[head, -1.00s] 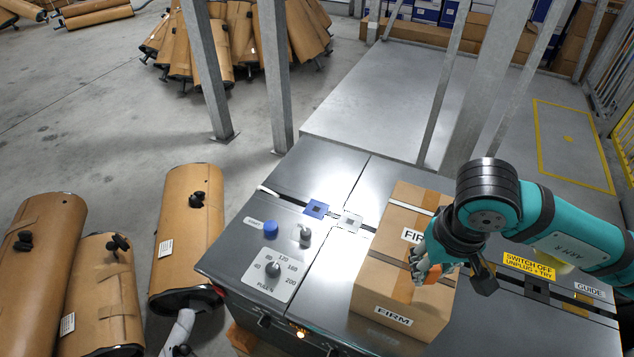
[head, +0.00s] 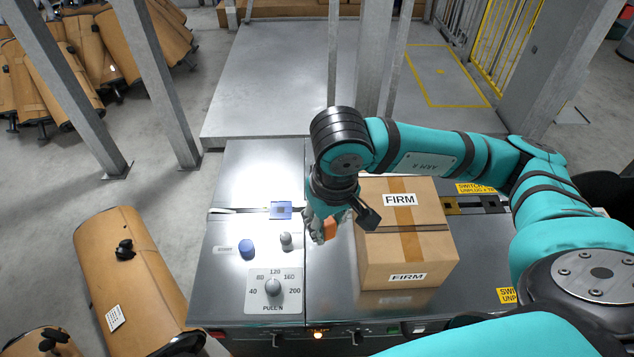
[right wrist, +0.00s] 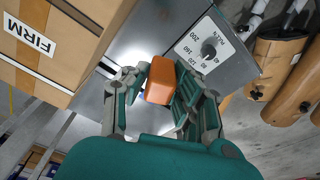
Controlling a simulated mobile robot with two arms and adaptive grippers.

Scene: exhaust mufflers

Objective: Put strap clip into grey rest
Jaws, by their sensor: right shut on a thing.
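My right gripper (head: 322,232) is shut on a small orange block, which I take for the strap clip (head: 329,229). The clip (right wrist: 160,80) shows between the fingers in the right wrist view. The gripper is above the grey machine top, left of the carton. A blue square rest (head: 281,210) lies on the machine top, just left of the gripper. The pale grey rest that showed beside it earlier is hidden behind my gripper in the head view. My left gripper is not in view.
A cardboard carton (head: 405,245) marked FIRM stands close to the right of the gripper. A blue button (head: 246,249), a small grey knob (head: 286,239) and a dial (head: 273,288) are on the left panel. Upright grey posts stand behind and at left.

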